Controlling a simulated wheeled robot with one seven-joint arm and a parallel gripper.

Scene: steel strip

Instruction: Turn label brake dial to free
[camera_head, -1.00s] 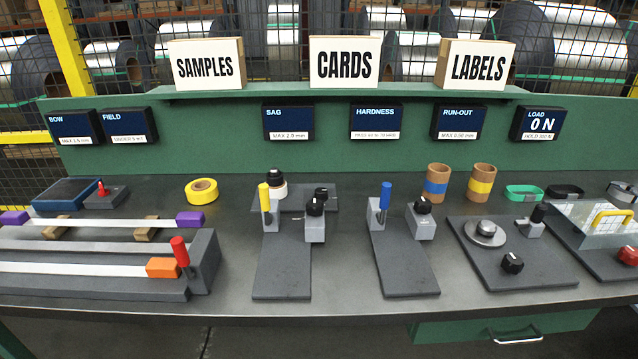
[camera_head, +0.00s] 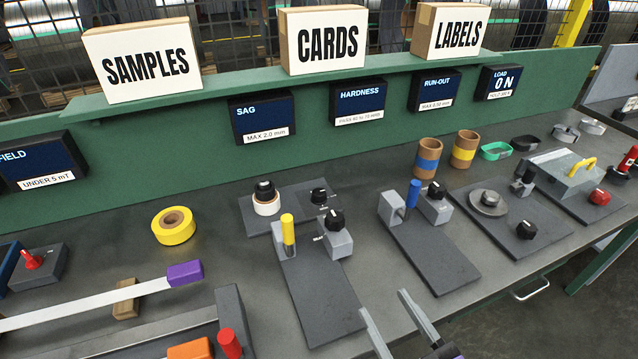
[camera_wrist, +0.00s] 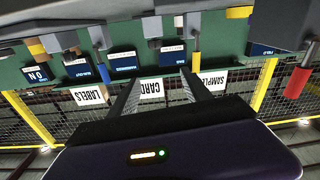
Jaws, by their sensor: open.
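A white roll with a black top (camera_head: 266,200) stands on a dark plate at the back of the bench, below the SAG display.
A yellow-handled fixture with a black knob (camera_head: 334,220) stands just in front of the dial. A blue-handled fixture (camera_head: 413,193) is to the right. A yellow tape roll (camera_head: 173,225) lies left, with clear bench around it. The green back panel (camera_head: 190,140) rises behind.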

